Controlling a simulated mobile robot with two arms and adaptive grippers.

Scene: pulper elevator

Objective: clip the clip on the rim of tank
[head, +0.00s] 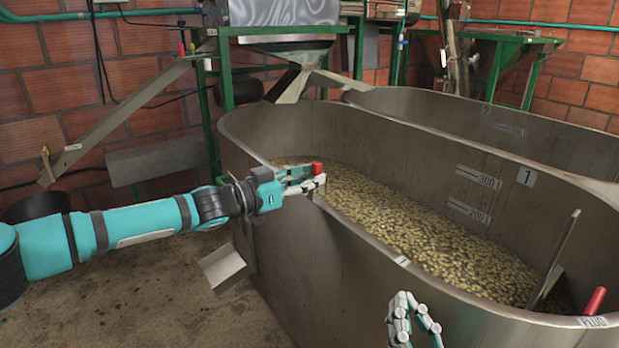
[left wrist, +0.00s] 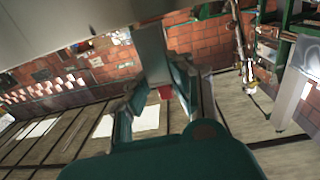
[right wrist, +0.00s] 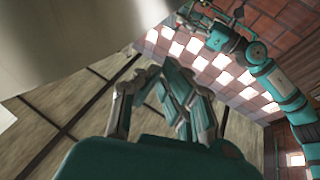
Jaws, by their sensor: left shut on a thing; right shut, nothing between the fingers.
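I cannot tell whether the clip touches the rim. My right gripper (head: 411,316) is outside the tank, low by its front wall, with its fingers shut and empty; it also shows in the right wrist view (right wrist: 168,82).
A red handle (head: 595,300) and a leaning metal plate (head: 553,260) stand at the tank's right end. A second tank (head: 480,120) is behind. A sloping metal chute (head: 125,120) and a green frame (head: 213,125) are at the left. Open floor (head: 180,295) lies below my left arm.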

